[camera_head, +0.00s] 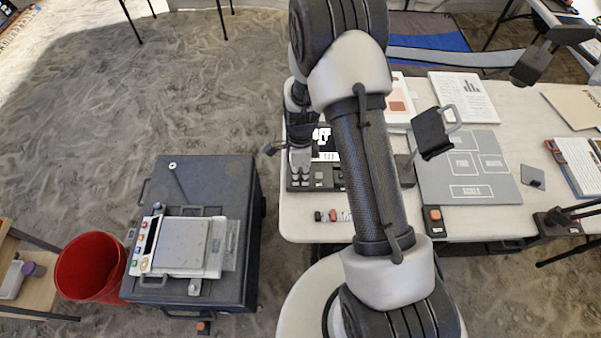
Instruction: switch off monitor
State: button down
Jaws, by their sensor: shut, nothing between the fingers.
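A lit screen (326,145) with white lettering on black shows at the table's left edge; the letters look like the end of "OFF", and my arm hides part of it. A dark control panel (320,183) with several small knobs and buttons lies in front of the screen. My gripper (300,164) is shut and empty, over the left part of this panel. I cannot tell whether it touches a button. A dark box with a handle (432,134), perhaps another display seen from behind, stands to the right of my arm.
The white table (475,222) holds a grey sorting mat (470,192), printed sheets (464,97) and a small box with an orange button (434,219). A dark case (220,175) with a scale (185,247) stands left, beside a red bucket (88,268). Open sand lies behind.

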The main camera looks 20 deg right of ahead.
jog(key=shift+w+r, duration=0.1)
jog(key=shift+w, duration=0.05)
jog(key=shift+w+d+r, duration=0.2)
jog(key=shift+w+d, duration=0.05)
jog(key=shift+w, duration=0.35)
jog(key=shift+r, duration=0.1)
jog(key=shift+d+r+p, duration=0.1)
jog(key=shift+r+p, duration=0.25)
jog(key=shift+p, duration=0.15)
notch_tip(320, 180, up, 13)
jog(key=s+p, duration=0.2)
jog(key=p, duration=0.3)
jog(key=shift+a, duration=0.4)
